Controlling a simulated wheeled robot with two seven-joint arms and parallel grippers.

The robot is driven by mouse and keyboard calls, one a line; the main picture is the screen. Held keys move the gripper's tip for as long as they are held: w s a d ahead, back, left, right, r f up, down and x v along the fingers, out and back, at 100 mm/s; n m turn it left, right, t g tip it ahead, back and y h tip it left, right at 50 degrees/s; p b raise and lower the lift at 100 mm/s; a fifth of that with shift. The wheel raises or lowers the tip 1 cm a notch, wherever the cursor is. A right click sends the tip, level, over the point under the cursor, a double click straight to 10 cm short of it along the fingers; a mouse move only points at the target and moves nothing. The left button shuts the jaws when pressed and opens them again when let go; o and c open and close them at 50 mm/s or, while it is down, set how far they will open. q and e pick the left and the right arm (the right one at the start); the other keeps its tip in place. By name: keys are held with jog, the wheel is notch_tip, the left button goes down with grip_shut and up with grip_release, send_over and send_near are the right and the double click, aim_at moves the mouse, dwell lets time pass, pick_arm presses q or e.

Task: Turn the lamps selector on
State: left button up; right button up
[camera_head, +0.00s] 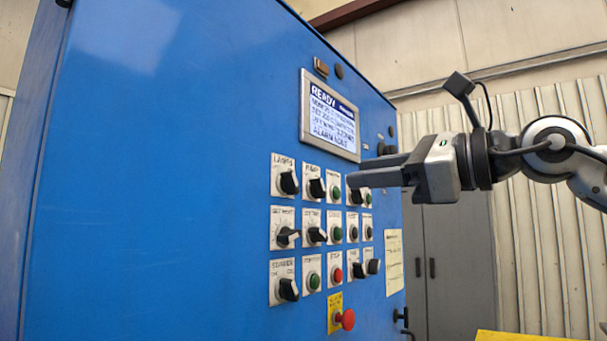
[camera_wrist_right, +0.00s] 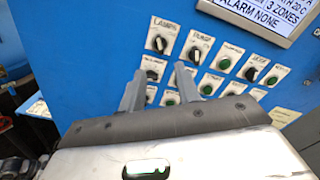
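The lamps selector (camera_head: 288,182) is a black knob on a white plate labelled LAMPS, at the top left of the control group on the blue cabinet. It also shows in the right wrist view (camera_wrist_right: 159,43), beyond the fingertips, with its white mark close to upright. My right gripper (camera_head: 353,172) is in front of the panel, to the right of the selector and apart from it. In the wrist view its two fingers (camera_wrist_right: 160,68) stand apart with nothing between them, so it is open. My left gripper is in neither view.
The blue cabinet (camera_head: 150,190) carries several other knobs and buttons close to the selector. A display (camera_head: 330,115) reading READY is above. A red mushroom button (camera_head: 347,319) sticks out below. Grey lockers (camera_head: 455,260) stand behind.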

aim_at(295, 181)
jog(key=p+x, duration=0.3)
jog(key=x, duration=0.7)
jog(key=shift+a+r, duration=0.1)
jog(key=shift+w+a, duration=0.4)
jog(key=shift+a, duration=0.05)
grip_shut()
